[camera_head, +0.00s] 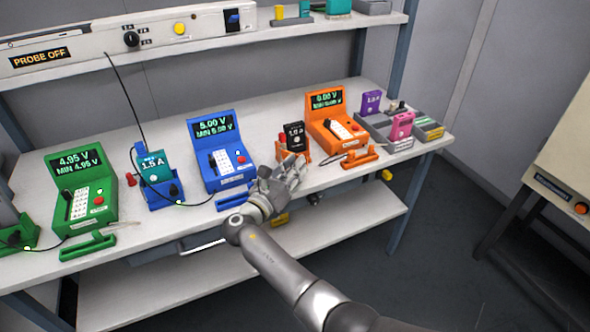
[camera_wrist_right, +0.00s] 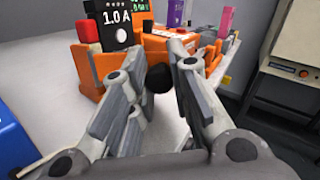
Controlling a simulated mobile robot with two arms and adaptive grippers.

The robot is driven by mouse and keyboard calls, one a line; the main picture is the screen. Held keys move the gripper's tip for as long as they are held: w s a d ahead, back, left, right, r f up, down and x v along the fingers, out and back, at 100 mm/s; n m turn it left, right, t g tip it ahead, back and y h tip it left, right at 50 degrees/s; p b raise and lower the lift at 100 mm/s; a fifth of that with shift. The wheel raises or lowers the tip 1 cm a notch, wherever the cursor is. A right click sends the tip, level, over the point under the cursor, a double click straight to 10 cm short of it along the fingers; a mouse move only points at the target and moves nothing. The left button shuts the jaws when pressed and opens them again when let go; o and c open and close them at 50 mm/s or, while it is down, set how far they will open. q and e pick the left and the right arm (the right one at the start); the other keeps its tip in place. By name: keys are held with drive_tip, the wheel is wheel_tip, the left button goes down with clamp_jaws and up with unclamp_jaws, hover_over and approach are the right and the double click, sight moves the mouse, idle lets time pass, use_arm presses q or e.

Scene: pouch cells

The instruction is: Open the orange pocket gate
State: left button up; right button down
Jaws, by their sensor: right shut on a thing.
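The orange pocket (camera_head: 282,153) stands near the table's front edge and holds a black 1.0 A cell (camera_head: 295,137). In the right wrist view the pocket (camera_wrist_right: 92,72) is at the upper left, with the cell (camera_wrist_right: 114,22) upright in it. A dark round knob (camera_wrist_right: 160,78) sits at the pocket's near right side. My right gripper (camera_head: 293,170) is in front of the pocket. The gate panel is mostly hidden by the fingers. My left gripper is out of view.
The blue tester (camera_head: 221,155) stands to the left. Bare tabletop (camera_head: 140,240) shows along the front left.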

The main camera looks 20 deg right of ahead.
drive_tip(key=shift+w+r, duration=0.1)
drive_tip(key=shift+r, duration=0.3)
drive_tip(key=c, duration=1.5)
unclamp_jaws()
drive_tip(key=shift+c, duration=0.2)
drive_tip(key=shift+o, duration=1.2)
drive_tip(key=shift+f, duration=0.25)
wheel_tip(320, 180, up, 10)
drive_tip(key=shift+r, duration=0.1)
